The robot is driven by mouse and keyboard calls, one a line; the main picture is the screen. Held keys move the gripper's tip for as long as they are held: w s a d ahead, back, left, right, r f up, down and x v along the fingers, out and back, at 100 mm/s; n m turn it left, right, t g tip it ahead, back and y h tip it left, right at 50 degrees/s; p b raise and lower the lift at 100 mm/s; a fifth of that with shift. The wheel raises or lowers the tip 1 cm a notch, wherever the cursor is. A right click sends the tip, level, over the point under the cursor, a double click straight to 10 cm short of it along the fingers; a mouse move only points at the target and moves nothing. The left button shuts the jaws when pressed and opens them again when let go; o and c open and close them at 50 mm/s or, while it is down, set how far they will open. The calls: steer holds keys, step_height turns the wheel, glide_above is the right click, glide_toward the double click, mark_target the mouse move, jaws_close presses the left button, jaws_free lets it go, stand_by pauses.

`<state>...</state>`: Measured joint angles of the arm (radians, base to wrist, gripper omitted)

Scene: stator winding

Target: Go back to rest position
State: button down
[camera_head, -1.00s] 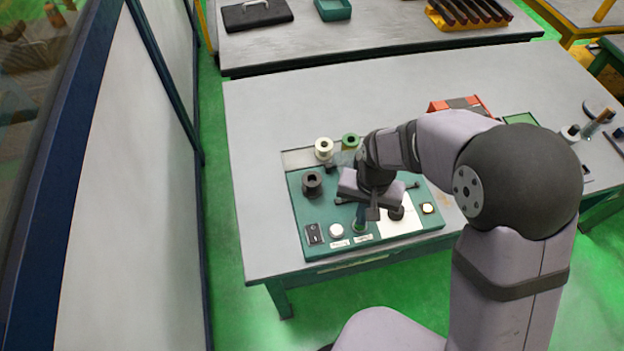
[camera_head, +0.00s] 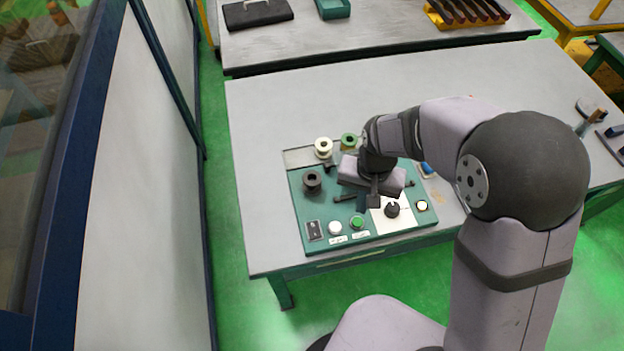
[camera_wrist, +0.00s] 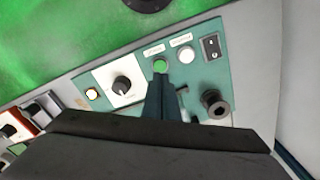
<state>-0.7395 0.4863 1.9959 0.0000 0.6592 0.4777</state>
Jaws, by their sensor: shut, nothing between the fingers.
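My gripper (camera_head: 374,200) is shut and empty, above the teal control panel (camera_head: 290,190) on the workbench. In the wrist view its closed fingers (camera_wrist: 161,82) point toward the green button (camera_wrist: 160,65). In the head view the green button (camera_head: 357,222) is uncovered, below and left of the gripper. A white button (camera_head: 335,228) and a black rocker switch (camera_head: 314,231) are left of it. A black knob (camera_head: 392,209) on a white plate and a pale button (camera_head: 421,205) are to the right. My wrist hides part of the panel's upper middle.
A black cylindrical post (camera_head: 312,181) stands on the panel's left. A cream spool (camera_head: 323,147) and a green spool (camera_head: 348,141) stand behind it. The grey bench (camera_head: 270,110) is clear at back left. A dark blue framed partition (camera_head: 170,90) stands left.

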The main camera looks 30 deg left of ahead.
stand_by(0.3)
steer(key=shift+s+d+n, duration=0.15)
steer(key=shift+n, duration=0.75)
steer(key=s+d+n+g+h, duration=0.2)
steer(key=s+d+n, duration=0.1)
steer(key=s+d, duration=0.7)
steer(key=w+d+r+m, duration=0.1)
steer(key=d+m, duration=0.1)
steer(key=d, duration=0.3)
steer(key=w+d+r+m+t+y+b, duration=0.1)
steer(key=d+r+m, duration=0.1)
steer(key=d, duration=0.3)
steer(key=w+d+r+m+t+y, duration=0.1)
steer(key=w+d+r+m, duration=0.1)
steer(key=d, duration=0.3)
steer(key=shift+d+m, duration=0.3)
steer(key=shift+m, duration=0.6)
